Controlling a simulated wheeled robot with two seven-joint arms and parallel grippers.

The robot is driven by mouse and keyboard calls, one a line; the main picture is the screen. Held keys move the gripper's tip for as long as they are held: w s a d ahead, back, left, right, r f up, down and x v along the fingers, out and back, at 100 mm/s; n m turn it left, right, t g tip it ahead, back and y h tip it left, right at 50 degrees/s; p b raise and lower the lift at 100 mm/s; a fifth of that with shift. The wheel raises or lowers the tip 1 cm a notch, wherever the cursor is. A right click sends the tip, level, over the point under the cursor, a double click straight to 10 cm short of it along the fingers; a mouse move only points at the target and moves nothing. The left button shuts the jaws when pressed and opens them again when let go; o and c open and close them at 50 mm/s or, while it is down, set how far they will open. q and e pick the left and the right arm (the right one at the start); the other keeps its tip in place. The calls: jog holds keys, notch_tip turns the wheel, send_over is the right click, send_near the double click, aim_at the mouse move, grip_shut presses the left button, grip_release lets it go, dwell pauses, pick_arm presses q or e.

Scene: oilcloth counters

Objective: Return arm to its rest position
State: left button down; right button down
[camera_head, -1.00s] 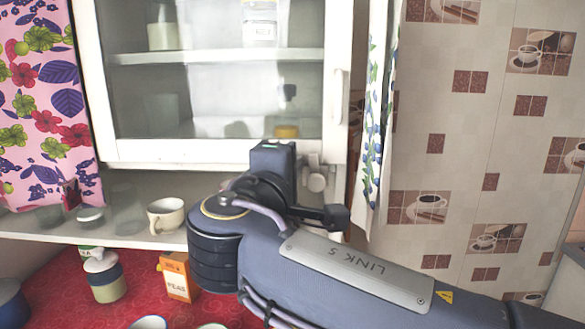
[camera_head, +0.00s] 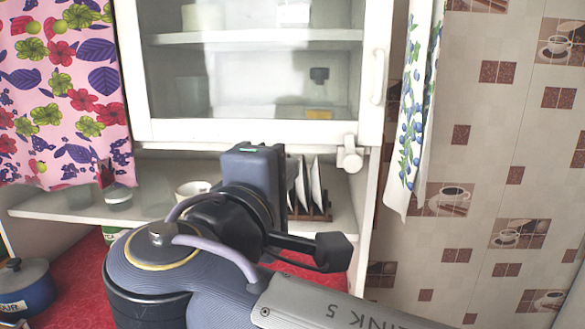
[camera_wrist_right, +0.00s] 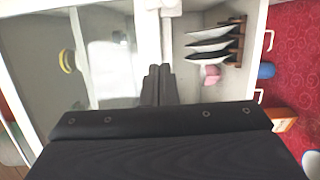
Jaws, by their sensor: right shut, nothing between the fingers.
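My right arm reaches in from the lower right of the head view, with its dark right gripper (camera_head: 258,165) in front of the lower shelf. The fingers are hidden there by the wrist. In the right wrist view the two dark fingers of the right gripper (camera_wrist_right: 158,82) are together with nothing between them. They point toward the cabinet and shelf, apparently clear of both. My left gripper is in neither view.
A glass-fronted cabinet (camera_head: 250,131) hangs above an open shelf (camera_head: 60,205). Plates stand in a rack (camera_head: 318,213); a white cup (camera_head: 190,188) is partly hidden by my arm. A blue pot (camera_head: 25,290) stands at lower left on the red oilcloth (camera_head: 85,285).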

dwell(0.3)
jog(key=w+d+f+m+g, duration=0.3)
jog(key=d+f+g, duration=0.5)
jog(key=d+f, duration=1.2)
jog(key=s+d+f+m+g+y, duration=0.1)
jog(key=s+d+f+m+y, duration=0.1)
jog(key=s+f+m+y, duration=0.2)
jog(key=s+d+f+m+g+y, duration=0.2)
jog(key=s+d+f+m+y, duration=0.1)
jog(key=s+f+m, duration=0.7)
jog(key=s+f+y, duration=0.1)
jog(key=s, duration=0.3)
jog(key=shift+s+f+g+p, duration=0.2)
jog(key=shift+f+g+p, duration=0.1)
jog(key=shift+p, duration=0.1)
jog(key=shift+d, duration=0.1)
